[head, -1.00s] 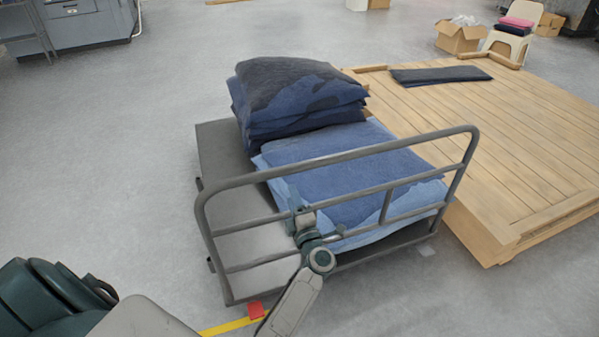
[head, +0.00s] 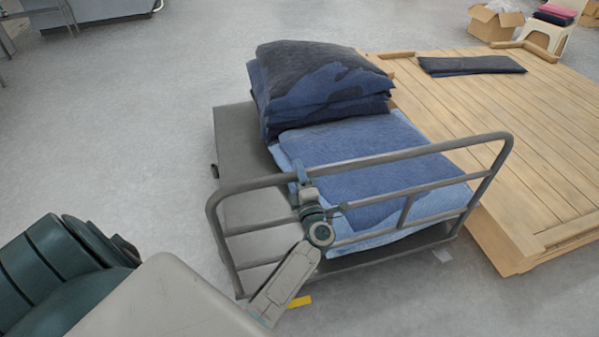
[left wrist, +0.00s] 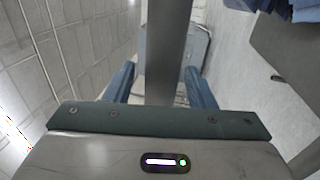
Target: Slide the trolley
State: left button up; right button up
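The trolley (head: 238,152) is a grey flat cart with a tubular rail handle (head: 428,148) along its near side. Folded blue quilts (head: 355,150) lie on its deck, with a taller stack of darker blue ones (head: 315,85) at the back. My left gripper (head: 302,170) is at the top rail, left of its middle. In the left wrist view the rail (left wrist: 168,50) runs between the two fingers of my left gripper (left wrist: 160,80), with a narrow gap on its left side. The fingers look open around it. My right gripper is not in view.
A low wooden platform (head: 540,170) stands close along the trolley's right side, with a folded dark cloth (head: 470,66) on it. The floor left of the trolley is clear.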

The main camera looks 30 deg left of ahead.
pick_arm(q)
jog(key=c, duration=0.4)
grip_shut()
jog(key=shift+s+d+f, duration=0.15)
jog(key=shift+s+d, duration=0.15)
jog(key=shift+s+d+f, duration=0.1)
jog(key=shift+s+d+r, duration=0.15)
jog(key=shift+d+r, duration=0.1)
jog(key=shift+o, duration=1.2)
grip_release()
jog(key=shift+o, duration=1)
jog(key=shift+a+f, duration=0.1)
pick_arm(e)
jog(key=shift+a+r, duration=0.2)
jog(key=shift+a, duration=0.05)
